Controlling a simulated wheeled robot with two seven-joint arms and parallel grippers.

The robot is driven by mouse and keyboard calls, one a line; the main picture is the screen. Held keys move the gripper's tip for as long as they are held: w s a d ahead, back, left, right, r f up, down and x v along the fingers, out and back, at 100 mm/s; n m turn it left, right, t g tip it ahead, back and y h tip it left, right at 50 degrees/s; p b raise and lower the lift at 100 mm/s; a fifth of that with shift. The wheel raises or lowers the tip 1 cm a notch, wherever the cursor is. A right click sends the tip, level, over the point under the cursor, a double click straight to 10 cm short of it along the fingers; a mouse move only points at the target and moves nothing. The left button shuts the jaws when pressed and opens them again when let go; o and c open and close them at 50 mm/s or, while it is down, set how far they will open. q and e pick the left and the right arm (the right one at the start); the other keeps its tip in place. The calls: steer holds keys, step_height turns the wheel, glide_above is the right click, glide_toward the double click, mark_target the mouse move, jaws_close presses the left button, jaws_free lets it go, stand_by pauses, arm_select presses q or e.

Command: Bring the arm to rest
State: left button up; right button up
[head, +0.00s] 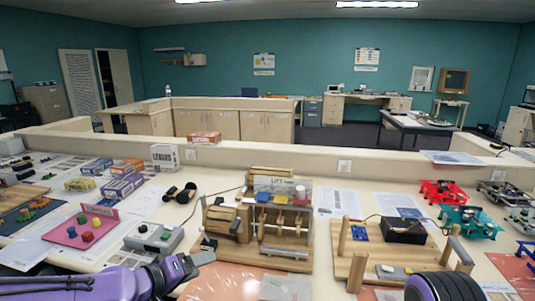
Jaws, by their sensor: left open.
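My left arm (105,286) is purple and comes in at the bottom left. Its left gripper (198,264) is open, low over the front of the table, with nothing seen between its fingers. It is just in front of a grey box with a green button (153,238) and left of a wooden machine model (285,258). A purple and black rounded part at the bottom right looks like my right arm (440,288); its gripper does not show.
A second wooden model with a black box (404,230) stands right of centre. A pink board with coloured pegs (80,229) and small cartons (123,187) lie left. Red (440,192) and teal (470,221) frames stand right. An orange sheet (230,283) covers the front middle.

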arm_select(q)
steer(key=s+a+f+n+g+y+b, duration=0.1)
steer(key=s+a+f+n+y, duration=0.2)
steer(key=f, duration=0.6)
steer(key=s+a+f+n+g+y+b, duration=0.1)
steer(key=s+a+f+y+b, duration=0.1)
steer(key=s+f, duration=0.5)
steer(key=s+a+f+n+g+y+b, duration=0.1)
steer(key=s+a+f+n+y, duration=0.15)
steer(key=f, duration=0.75)
steer(key=s+a+f+m+g+y+b, duration=0.1)
steer(key=s+a+f+m+g+b, duration=0.1)
steer(key=s+f, duration=0.6)
steer(key=s+a+f+m+g+y+b, duration=0.2)
steer(key=s+f, duration=0.5)
steer(key=s, duration=0.6)
steer(key=shift+a+f+g+b, duration=0.35)
steer(key=shift+a+b, duration=0.1)
steer(key=shift+a, duration=0.5)
arm_select(e)
step_height(320, 180, down, 9)
steer(key=shift+w, duration=0.2)
arm_select(q)
steer(key=shift+y, duration=0.25)
